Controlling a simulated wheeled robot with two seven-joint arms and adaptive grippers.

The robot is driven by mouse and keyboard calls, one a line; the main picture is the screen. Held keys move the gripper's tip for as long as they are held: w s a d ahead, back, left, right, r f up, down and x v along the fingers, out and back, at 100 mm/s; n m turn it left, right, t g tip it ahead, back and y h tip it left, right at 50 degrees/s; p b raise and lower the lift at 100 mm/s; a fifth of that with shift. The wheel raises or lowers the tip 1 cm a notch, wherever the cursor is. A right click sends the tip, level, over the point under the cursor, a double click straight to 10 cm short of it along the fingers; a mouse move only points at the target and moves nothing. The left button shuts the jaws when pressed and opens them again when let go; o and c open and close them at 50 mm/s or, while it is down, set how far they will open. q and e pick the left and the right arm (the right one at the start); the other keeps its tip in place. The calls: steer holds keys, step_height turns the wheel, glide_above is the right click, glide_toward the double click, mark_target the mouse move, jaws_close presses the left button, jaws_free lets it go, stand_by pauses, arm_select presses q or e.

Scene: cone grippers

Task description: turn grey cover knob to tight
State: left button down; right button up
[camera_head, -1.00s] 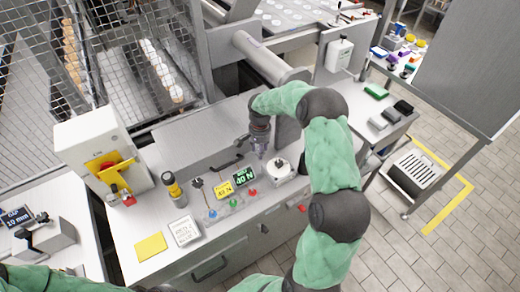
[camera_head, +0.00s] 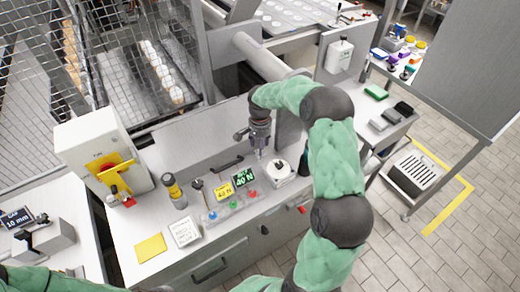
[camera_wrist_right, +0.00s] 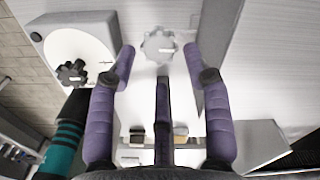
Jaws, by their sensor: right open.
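The grey cover knob (camera_wrist_right: 159,45), pale and lobed with a small white mark, shows in the right wrist view on a light surface. My right gripper (camera_wrist_right: 160,68) has purple fingers, spread open, with the knob ahead of and between the outer fingertips; I see no contact. In the head view my right gripper (camera_head: 259,148) points down over the bench, and I cannot make out the grey knob there. A black knob (camera_wrist_right: 72,73) sits on a white round dial at the left of the wrist view. Of my left arm only green sleeve shows; its gripper is out of view.
The white round unit (camera_head: 279,172) stands right beside my right gripper. In front are a yellow display (camera_head: 224,190), a green display (camera_head: 243,177) and coloured buttons. A large pipe (camera_head: 265,55) runs behind.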

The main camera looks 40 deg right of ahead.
step_height(320, 180, up, 8)
steer(key=shift+r, duration=0.2)
stand_by(0.6)
